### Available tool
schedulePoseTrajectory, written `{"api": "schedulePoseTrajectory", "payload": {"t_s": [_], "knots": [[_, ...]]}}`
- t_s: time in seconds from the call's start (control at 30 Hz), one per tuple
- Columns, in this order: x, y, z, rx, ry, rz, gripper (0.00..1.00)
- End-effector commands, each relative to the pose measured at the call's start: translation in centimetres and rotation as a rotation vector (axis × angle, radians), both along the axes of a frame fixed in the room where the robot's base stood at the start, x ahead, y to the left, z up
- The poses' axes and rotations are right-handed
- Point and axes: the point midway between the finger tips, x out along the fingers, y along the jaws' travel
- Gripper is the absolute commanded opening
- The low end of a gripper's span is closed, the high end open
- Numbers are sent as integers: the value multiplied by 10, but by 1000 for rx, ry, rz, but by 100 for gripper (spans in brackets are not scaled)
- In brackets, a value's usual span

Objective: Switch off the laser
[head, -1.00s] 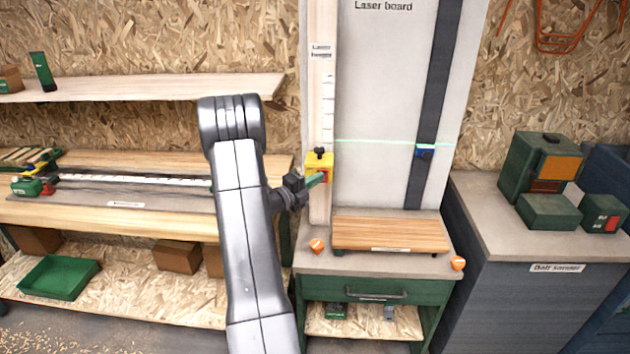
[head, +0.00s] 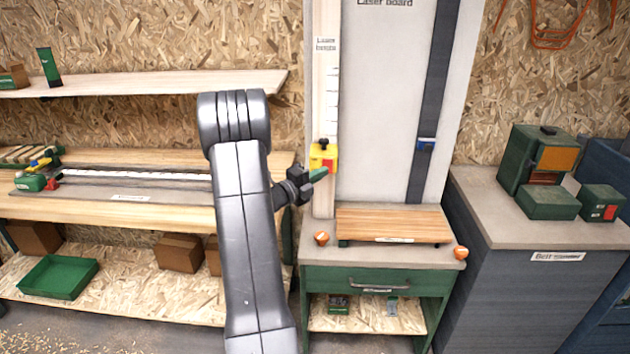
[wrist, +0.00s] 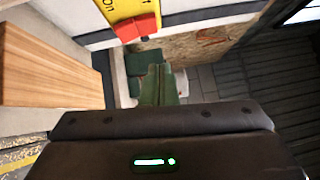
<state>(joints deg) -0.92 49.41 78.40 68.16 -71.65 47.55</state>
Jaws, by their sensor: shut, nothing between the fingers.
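The yellow laser unit (head: 321,153) with a black knob on top sits on the pale upright scale at the left of the laser board (head: 385,90). Its red switch (wrist: 137,28) shows on the yellow face in the wrist view. No green laser line shows across the board. My gripper (head: 319,174) has green fingers, shut and empty, just in front of the unit's lower part. In the wrist view the fingers (wrist: 160,82) point past the red switch, with a small gap in the picture; I cannot tell whether they touch it.
A blue slider (head: 426,145) sits on the dark vertical rail (head: 434,90). A wooden block (head: 395,226) lies at the board's foot, between two orange knobs (head: 321,238). A green machine (head: 540,165) stands on the right bench. A long workbench (head: 130,200) is at left.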

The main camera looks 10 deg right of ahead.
Motion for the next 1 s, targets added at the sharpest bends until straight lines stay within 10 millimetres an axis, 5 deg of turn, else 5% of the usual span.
{"api": "schedulePoseTrajectory", "payload": {"t_s": [0.5,1.0], "knots": [[-42,79,6,0,-1,3,0],[-47,87,8,1,1,1,0]]}}
